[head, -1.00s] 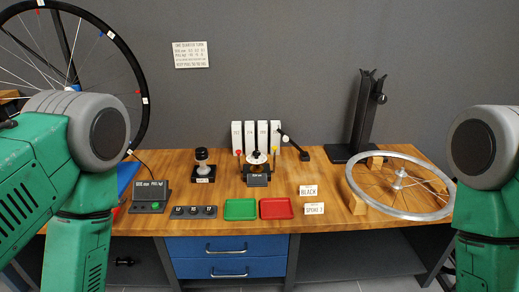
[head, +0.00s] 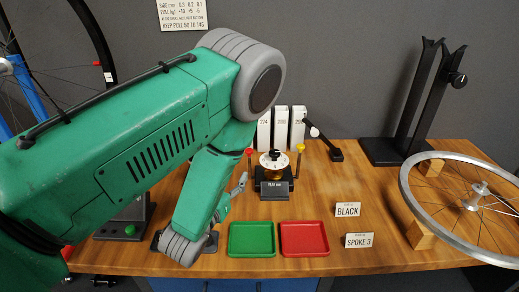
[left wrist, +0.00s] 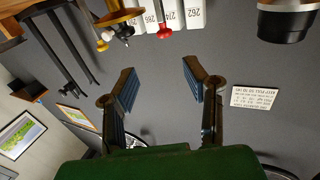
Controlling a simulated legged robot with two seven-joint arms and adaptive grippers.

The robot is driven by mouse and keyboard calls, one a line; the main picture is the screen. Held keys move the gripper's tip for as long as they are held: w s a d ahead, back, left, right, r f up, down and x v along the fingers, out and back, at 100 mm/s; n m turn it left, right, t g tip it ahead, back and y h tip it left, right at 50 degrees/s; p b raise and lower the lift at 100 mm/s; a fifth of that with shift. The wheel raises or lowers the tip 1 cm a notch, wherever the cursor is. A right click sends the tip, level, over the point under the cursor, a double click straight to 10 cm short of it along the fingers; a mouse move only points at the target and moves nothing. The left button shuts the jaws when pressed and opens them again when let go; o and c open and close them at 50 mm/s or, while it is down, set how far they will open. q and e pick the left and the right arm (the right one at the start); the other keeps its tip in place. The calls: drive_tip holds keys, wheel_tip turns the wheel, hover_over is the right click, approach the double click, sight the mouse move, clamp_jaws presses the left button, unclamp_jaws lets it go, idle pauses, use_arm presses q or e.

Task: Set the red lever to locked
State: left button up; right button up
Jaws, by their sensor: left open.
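The red lever (head: 249,152) is a small red knob on the left side of a dial device (head: 273,182) in the middle of the bench. A yellow-knobbed lever (head: 300,148) stands on its right side. The red knob also shows at the top of the left wrist view (left wrist: 165,32), beyond the fingertips. My left gripper (head: 238,188) is just left of and in front of the device, partly hidden by my arm. In the left wrist view my left gripper (left wrist: 160,80) is open, with nothing between its fingers. My right gripper is out of view.
A green tray (head: 252,240) and a red tray (head: 304,239) lie in front of the device. White numbered boxes (head: 281,128) stand behind it. A wheel rim (head: 411,190) on wooden blocks and a black stand (head: 380,152) are at right.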

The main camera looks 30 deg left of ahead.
sight(250, 150)
use_arm(q)
drive_tip(key=w+a+b, duration=0.1)
drive_tip(key=w, duration=0.3)
drive_tip(key=w+a+b, duration=0.1)
drive_tip(key=w, duration=0.2)
drive_tip(key=w+a+b, duration=0.1)
drive_tip(key=w, duration=0.3)
drive_tip(key=shift+w+f, duration=0.25)
drive_tip(key=shift+w, duration=0.1)
drive_tip(key=shift+w+d+r, duration=0.2)
drive_tip(key=shift+w+d, duration=0.15)
drive_tip(key=shift+d, duration=0.05)
drive_tip(key=shift+a+f, duration=0.1)
drive_tip(key=shift+a, duration=0.15)
drive_tip(key=shift+c, duration=0.8)
drive_tip(key=shift+a, duration=0.25)
clamp_jaws()
drive_tip(key=shift+d, duration=0.1)
